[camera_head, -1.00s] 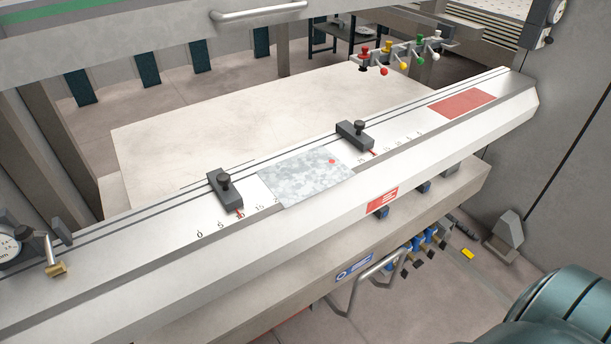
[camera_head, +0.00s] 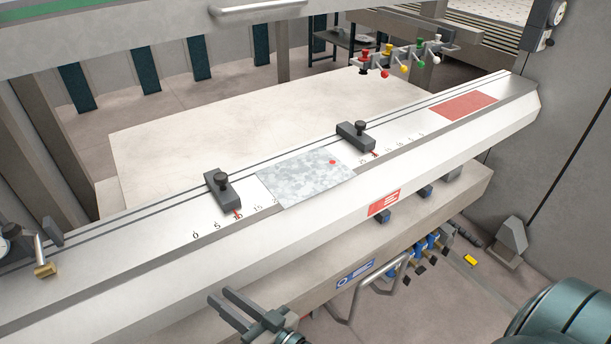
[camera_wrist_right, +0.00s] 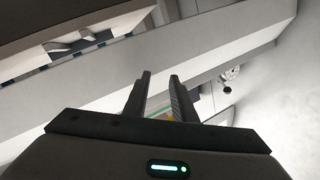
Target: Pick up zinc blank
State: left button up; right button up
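The zinc blank (camera_head: 304,176) is a mottled grey metal sheet with a red dot near its far right corner. My right gripper (camera_head: 230,306) shows at the bottom of the head view, in front of the ledge and apart from the blank. Its two fingers stand apart with nothing between them; the right wrist view shows the same open fingers (camera_wrist_right: 160,95). The blank is not seen in the wrist view. My left gripper is not in view.
The left stop (camera_head: 222,190) and right stop (camera_head: 355,136) flank the blank. A red patch (camera_head: 464,105) is on the ledge at right. A dial gauge with a brass piece (camera_head: 45,270) is at far left. A handle rail (camera_head: 378,287) juts out below the ledge.

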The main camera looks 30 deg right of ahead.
jog(key=w+d+r+m+t+h, duration=0.1)
jog(key=d+r+m+t+h, duration=0.4)
jog(key=r, duration=0.3)
jog(key=w+d+r+m+t+h, duration=0.1)
jog(key=d+r+m+t+h, duration=0.15)
jog(key=r+m+h, duration=0.35)
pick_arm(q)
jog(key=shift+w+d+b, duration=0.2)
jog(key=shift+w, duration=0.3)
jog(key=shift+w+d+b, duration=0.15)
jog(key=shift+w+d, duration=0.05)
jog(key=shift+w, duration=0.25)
pick_arm(e)
jog(key=s+d+f+m+g+h, duration=0.1)
jog(key=d+f+m+g+h, duration=0.1)
jog(key=d+m+g+h, duration=0.3)
jog(key=s+d+f+m+g+h, duration=0.1)
jog(key=d+m+g+h, duration=0.3)
jog(key=m, duration=0.7)
jog(key=shift+s+d+f+g+h, duration=0.4)
jog(key=shift+d+f+g, duration=0.3)
jog(key=shift+g, duration=0.55)
jog(key=shift+f, duration=0.1)
